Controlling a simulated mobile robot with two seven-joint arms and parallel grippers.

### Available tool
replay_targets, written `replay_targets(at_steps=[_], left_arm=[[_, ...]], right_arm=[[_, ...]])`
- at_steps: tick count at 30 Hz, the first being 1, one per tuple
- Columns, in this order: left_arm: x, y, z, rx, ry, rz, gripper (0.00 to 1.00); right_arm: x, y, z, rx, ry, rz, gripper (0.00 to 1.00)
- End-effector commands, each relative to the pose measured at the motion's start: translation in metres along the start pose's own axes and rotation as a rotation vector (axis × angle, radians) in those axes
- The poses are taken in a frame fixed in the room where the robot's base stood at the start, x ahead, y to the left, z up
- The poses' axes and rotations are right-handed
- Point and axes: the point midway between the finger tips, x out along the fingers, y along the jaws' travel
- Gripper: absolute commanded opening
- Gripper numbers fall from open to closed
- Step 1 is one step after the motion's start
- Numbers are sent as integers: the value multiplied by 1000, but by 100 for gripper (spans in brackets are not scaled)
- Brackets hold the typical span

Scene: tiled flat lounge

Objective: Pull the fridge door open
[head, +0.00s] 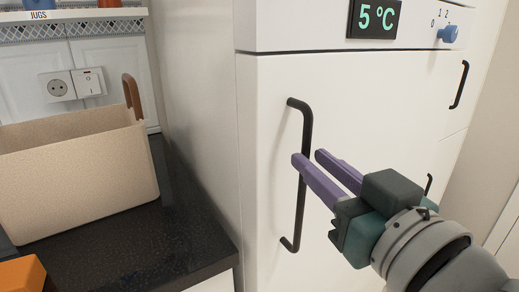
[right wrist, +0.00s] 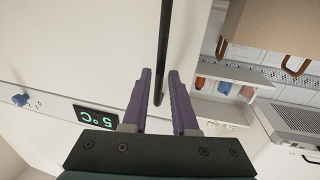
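The white fridge door (head: 375,110) is closed in the head view, with a vertical black bar handle (head: 306,125) near its left edge. The handle also shows in the right wrist view (right wrist: 163,35). My right gripper (head: 309,157) has two purple fingers spread apart at about the handle's mid-height. In the right wrist view, the bar runs into the gap between the fingertips (right wrist: 160,76), with space on both sides. One finger covers part of the bar in the head view. My left gripper is not in view.
A display (head: 375,18) reading 5 °C and a blue knob (head: 449,34) are above the door. A beige basket (head: 75,180) stands on the dark counter (head: 165,245) left of the fridge. An orange object (head: 22,275) is at the lower left. Another black handle (head: 460,85) is farther right.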

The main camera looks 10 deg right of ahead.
Motion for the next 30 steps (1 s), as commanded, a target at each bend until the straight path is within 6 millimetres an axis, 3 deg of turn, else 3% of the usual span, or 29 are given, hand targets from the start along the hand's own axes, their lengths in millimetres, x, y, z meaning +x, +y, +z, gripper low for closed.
replay_targets(at_steps=[6, 17, 24, 30], left_arm=[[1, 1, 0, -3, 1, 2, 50], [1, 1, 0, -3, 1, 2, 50], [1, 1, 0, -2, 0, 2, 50], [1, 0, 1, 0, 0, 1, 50]], right_arm=[[27, 0, 0, 1, 0, 1, 27], [33, 0, 0, 1, -2, 1, 27], [33, 0, 0, 1, -2, 1, 2], [33, 0, 0, 1, -1, 1, 0]])
